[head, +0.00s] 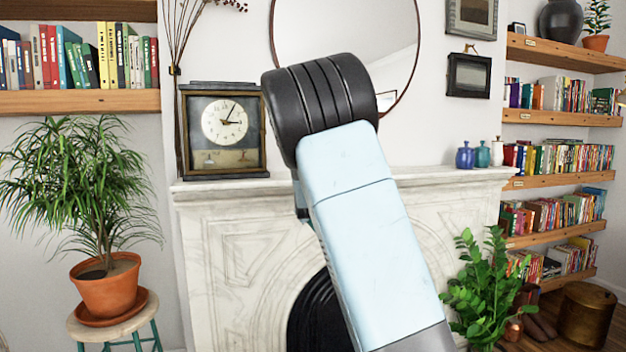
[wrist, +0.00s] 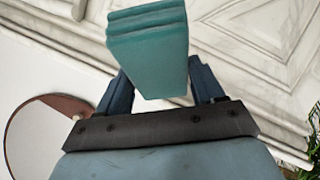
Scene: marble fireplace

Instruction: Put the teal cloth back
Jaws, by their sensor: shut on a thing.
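The teal cloth (wrist: 148,45) is a folded, layered block in the wrist view. My gripper (wrist: 158,82) is shut on it, with one dark finger on each side, and the cloth extends past the fingertips. Beyond the cloth is the white carved marble of the fireplace (wrist: 262,35). I cannot tell whether the cloth touches the marble. In the head view my arm hides the cloth and nearly all of the gripper, in front of the middle of the mantel (head: 432,181).
A clock (head: 222,122) stands on the mantel's left end, and small blue, teal and white jars (head: 482,155) stand toward its right end. A round mirror (head: 395,50) hangs above. Potted plants (head: 107,285) (head: 482,290) flank the fireplace. Bookshelves (head: 560,118) line the right wall.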

